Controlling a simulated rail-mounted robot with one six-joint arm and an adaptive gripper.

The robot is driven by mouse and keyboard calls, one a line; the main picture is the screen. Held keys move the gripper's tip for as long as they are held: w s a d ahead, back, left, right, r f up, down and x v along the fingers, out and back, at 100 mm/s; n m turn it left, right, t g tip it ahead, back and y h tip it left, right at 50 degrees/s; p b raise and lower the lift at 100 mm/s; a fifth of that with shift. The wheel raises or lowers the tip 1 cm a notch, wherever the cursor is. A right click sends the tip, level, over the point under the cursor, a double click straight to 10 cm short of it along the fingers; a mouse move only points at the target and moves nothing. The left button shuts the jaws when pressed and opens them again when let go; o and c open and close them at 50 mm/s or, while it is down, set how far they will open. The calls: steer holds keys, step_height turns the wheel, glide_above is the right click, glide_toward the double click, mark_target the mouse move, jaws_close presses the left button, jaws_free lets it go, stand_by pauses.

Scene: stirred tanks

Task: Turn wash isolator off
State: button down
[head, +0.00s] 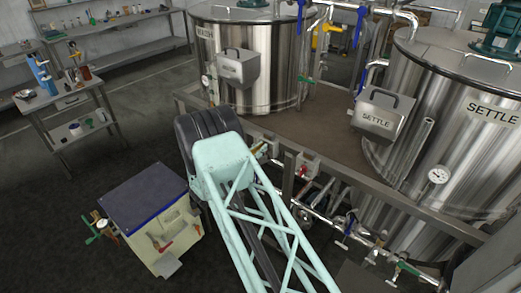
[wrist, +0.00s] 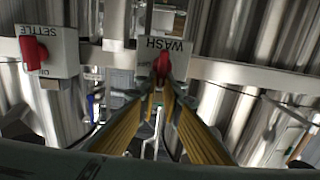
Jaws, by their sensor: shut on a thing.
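The wash isolator (wrist: 165,50) is a pale box with upside-down WASH lettering in the wrist view, fixed on a metal rail. Its red knob (wrist: 162,66) sits on the box face. My gripper (wrist: 160,84) has its two yellow-sided fingers closed together at the tips on this knob. The fingers hide part of the knob and its position marks. In the head view my pale green arm hides most of the gripper and the wash isolator.
The settle isolator (wrist: 62,54), with its own red knob (wrist: 35,53), sits to the left on the same rail. Steel tanks (head: 245,60) stand behind the rail. Pipes and valves (head: 345,230) run below it. A blue-topped cabinet (head: 143,192) stands left of my arm.

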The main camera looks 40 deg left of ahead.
mark_target(270, 151)
steer(key=shift+d+f+m+b, duration=0.15)
steer(key=shift+m+b, duration=0.45)
steer(key=shift+b, duration=0.45)
steer(key=m+b, duration=0.2)
steer(key=b, duration=0.2)
steer(key=d+m+b, duration=0.1)
steer(key=m+b, duration=0.2)
steer(key=b, duration=0.1)
steer(key=m+b, duration=0.2)
steer(key=b, duration=0.1)
steer(key=shift+d+f+m+b, duration=0.2)
steer(key=shift+f+m+b, duration=0.2)
steer(key=m+b, duration=0.2)
steer(key=b, duration=0.1)
steer(key=m+b, duration=0.1)
steer(key=b, duration=0.1)
steer(key=f+m+b, duration=0.1)
steer(key=m+b, duration=0.1)
steer(key=b, duration=0.1)
steer(key=shift+d+f+m+b, duration=0.1)
steer(key=shift+d+m+b, duration=0.2)
steer(key=shift+d+b, duration=0.05)
steer(key=m+b, duration=0.2)
steer(key=b, duration=0.1)
steer(key=shift+f+m, duration=0.15)
steer(key=shift+m, duration=0.15)
steer(key=shift+m+b, duration=0.4)
steer(key=c, duration=2.8)
jaws_free()
